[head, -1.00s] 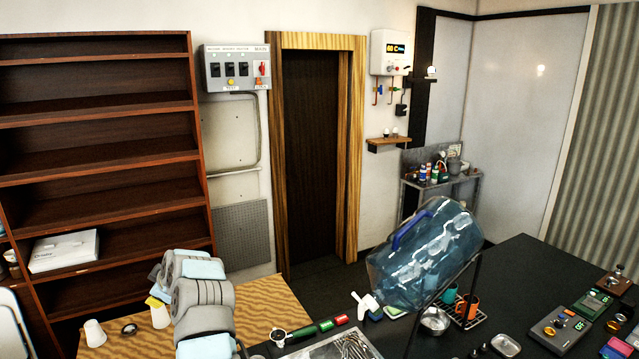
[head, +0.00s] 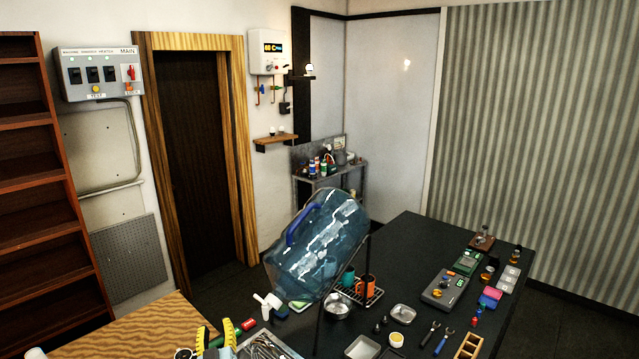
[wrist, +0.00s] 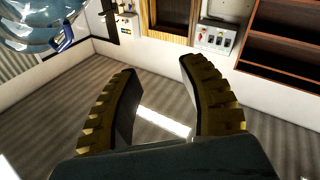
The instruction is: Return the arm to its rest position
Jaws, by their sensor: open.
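My gripper (wrist: 158,85) fills the lower middle of the wrist view, its two ridged yellow-and-black fingers spread wide with nothing between them. Behind the fingers are bare floor, a white wall and a bright strip. In the head view, yellow ridged parts that look like my gripper's fingers (head: 216,336) show at the bottom edge, beside the metal tray of tools. The rest of the arm is out of the head view.
A large blue water bottle (head: 318,245) lies tilted on a stand on the dark table (head: 410,265). A wooden table (head: 140,330) is at lower left. A metal tray (head: 265,347), bowls, tools and small devices crowd the tables. A switch box (head: 98,73) hangs left of the door.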

